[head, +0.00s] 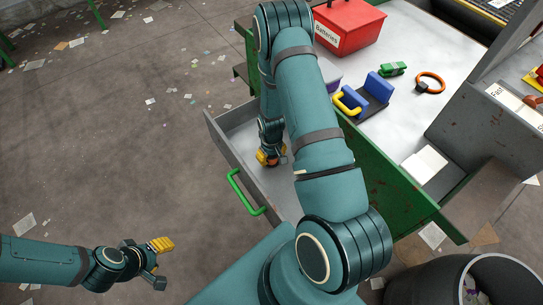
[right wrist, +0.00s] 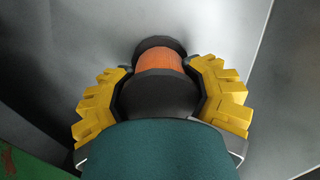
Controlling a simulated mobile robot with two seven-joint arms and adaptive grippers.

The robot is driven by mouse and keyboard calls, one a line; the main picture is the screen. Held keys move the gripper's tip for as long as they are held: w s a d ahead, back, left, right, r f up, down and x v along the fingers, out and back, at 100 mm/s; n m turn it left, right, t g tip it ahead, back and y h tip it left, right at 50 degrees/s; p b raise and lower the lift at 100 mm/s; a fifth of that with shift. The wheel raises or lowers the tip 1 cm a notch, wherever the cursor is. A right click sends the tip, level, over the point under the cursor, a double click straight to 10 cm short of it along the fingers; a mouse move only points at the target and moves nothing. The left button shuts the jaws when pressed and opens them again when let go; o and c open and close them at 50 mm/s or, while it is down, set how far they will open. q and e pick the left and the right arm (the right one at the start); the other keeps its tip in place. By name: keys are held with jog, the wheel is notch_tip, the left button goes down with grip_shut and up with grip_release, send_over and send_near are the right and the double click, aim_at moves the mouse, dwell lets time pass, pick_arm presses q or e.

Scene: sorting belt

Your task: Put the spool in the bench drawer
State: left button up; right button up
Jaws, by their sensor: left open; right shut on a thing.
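The spool (right wrist: 160,59) has black flanges and an orange winding. My right gripper (right wrist: 162,80) is shut on it, with a yellow finger on each side. In the head view my right gripper (head: 270,157) is inside the open bench drawer (head: 222,143), low near its floor; the spool is mostly hidden there. I cannot tell whether it touches the drawer floor. The grey drawer with a green handle (head: 240,193) is pulled out from the bench (head: 375,185). My left gripper (head: 160,262) is open and empty over the floor at lower left.
On the bench top stand a red Batteries bin (head: 347,27), a blue block piece with a yellow handle (head: 368,95), a green item (head: 393,69) and an orange ring (head: 430,82). A dark waste bin (head: 425,280) stands at lower right. Floor at left has scattered paper.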

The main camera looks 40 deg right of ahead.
jog(key=shift+f, duration=0.2)
jog(key=o, duration=1.4)
jog(key=shift+r, duration=0.1)
jog(key=shift+r, duration=0.15)
notch_tip(320, 180, up, 12)
jog(key=p, duration=0.2)
jog(key=shift+p, duration=0.35)
